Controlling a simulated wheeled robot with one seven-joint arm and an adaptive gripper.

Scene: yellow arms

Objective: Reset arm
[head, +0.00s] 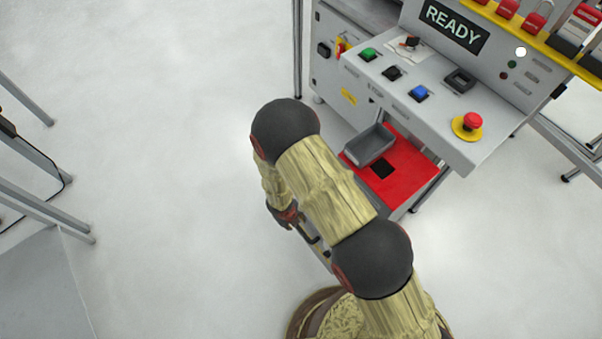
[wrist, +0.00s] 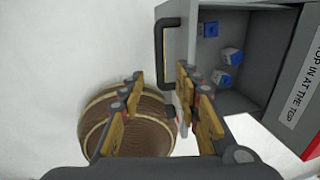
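My arm reaches across the head view in yellow wrapped links with dark round joints. My gripper shows mainly in the wrist view (wrist: 160,100), where its two fingers stand well apart with nothing held between them. An open grey drawer (wrist: 255,102) lies just right of the fingers, with blue-and-white cubes (wrist: 229,56) inside. Its dark handle (wrist: 160,45) is on the drawer's front, beyond the fingertips; the right finger overlaps the drawer front in the picture, and I cannot tell whether they touch. In the head view my arm hides most of the drawer and gripper.
A console (head: 440,90) stands at upper right with green, black, blue and red buttons and a READY display (head: 454,27). A grey bin (head: 369,144) sits on a red surface (head: 412,176) below it. Metal frames stand at left; open pale floor lies between.

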